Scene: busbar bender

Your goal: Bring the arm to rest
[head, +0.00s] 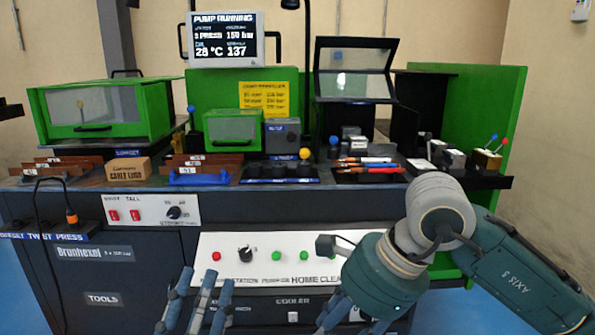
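My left gripper (207,277) shows at the bottom, left of centre, in front of the bender's lower front. Its two blue-grey fingers point up and stand apart with nothing between them. The rest of it is cut off by the lower edge. My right arm (510,275) comes in from the right, with its thick grey and teal wrist in front of the right part of the bench. My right gripper (345,312) is below the wrist at the bottom edge, mostly hidden behind it. Its fingertips cannot be made out clearly.
The control panel (222,278) with buttons and a knob is just behind both grippers. The bench top carries a green-framed box (60,105), a cardboard box (128,169), red-handled tools (380,170) and a levered block (488,160). A screen (225,60) stands at the back. Blue floor shows at lower right.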

